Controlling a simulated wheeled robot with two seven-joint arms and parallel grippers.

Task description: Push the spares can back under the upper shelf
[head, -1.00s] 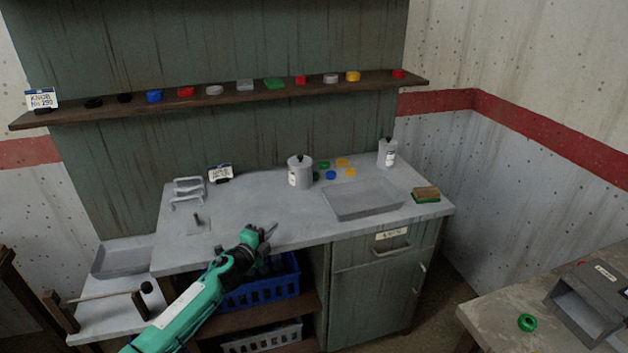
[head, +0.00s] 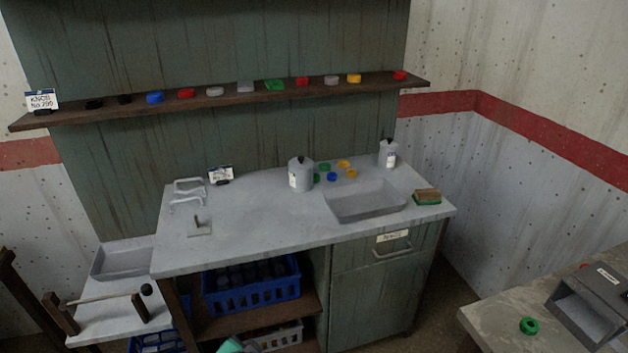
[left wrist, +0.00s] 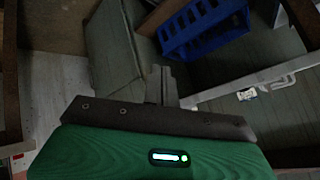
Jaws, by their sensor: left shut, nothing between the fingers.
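Two grey cans with dark knobs and white labels stand upright on the workbench top. One can (head: 301,177) is near the middle, and the other can (head: 388,155) is at the back right. The labels are too small to read, so I cannot tell which is the spares can. The long brown upper shelf (head: 220,101) runs along the green back panel above and behind them. My left gripper (left wrist: 160,84) is shut and empty in the left wrist view, low in front of the bench and away from both cans. Only a bit of its green arm shows in the head view. My right gripper is not visible.
Several coloured knobs line the shelf. A grey tray (head: 364,207), a sponge (head: 427,196), loose coloured caps and grey handles (head: 188,191) lie on the bench top (head: 255,225). A blue crate (head: 252,291) sits below. The front middle of the bench top is clear.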

